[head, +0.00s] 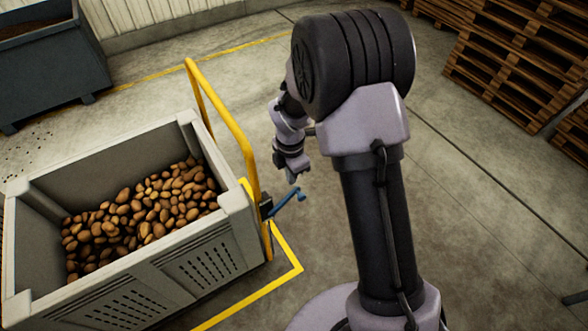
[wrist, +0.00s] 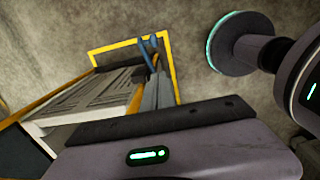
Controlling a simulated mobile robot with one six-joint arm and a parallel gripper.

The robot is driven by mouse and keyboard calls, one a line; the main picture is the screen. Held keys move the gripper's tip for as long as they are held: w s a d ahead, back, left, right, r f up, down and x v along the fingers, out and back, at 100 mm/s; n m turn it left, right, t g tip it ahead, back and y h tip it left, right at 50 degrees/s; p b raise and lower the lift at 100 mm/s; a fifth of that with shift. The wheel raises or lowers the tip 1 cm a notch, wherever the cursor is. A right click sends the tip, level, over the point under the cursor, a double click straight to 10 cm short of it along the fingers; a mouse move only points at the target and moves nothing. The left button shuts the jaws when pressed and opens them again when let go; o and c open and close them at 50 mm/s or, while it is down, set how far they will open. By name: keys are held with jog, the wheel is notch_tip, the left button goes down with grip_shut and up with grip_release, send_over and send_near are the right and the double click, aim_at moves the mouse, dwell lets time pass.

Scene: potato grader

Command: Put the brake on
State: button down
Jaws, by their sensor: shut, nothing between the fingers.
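The brake lever (head: 286,201) is a thin blue bar on a dark mount at the right end of the potato cart (head: 240,207), below its yellow handle (head: 232,128). It slants up and out to the right from the mount. My gripper (head: 293,179) is just above the lever's outer end, fingers pointing down, shut and empty; I cannot tell whether it touches the lever. In the wrist view the blue lever (wrist: 149,46) shows just beyond the tips of the grey fingers (wrist: 156,85).
The cart carries a grey crate (head: 191,240) of potatoes (head: 140,216). A dark bin (head: 60,63) stands at the back left and wooden pallets (head: 515,65) at the back right.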

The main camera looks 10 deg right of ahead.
jog(key=shift+s, duration=0.15)
jog(key=b, duration=0.4)
send_over(299, 194)
jog(key=s+a, duration=0.3)
notch_tip(299, 194, down, 11)
jog(key=shift+w+d+f+b, duration=0.25)
jog(key=shift+d+f+b, duration=0.15)
jog(key=shift+d+f, duration=0.15)
jog(key=shift+w+d+f+b, duration=0.25)
jog(key=shift+d+f+b, duration=0.15)
jog(key=shift+d, duration=0.15)
jog(key=shift+d+f, duration=0.1)
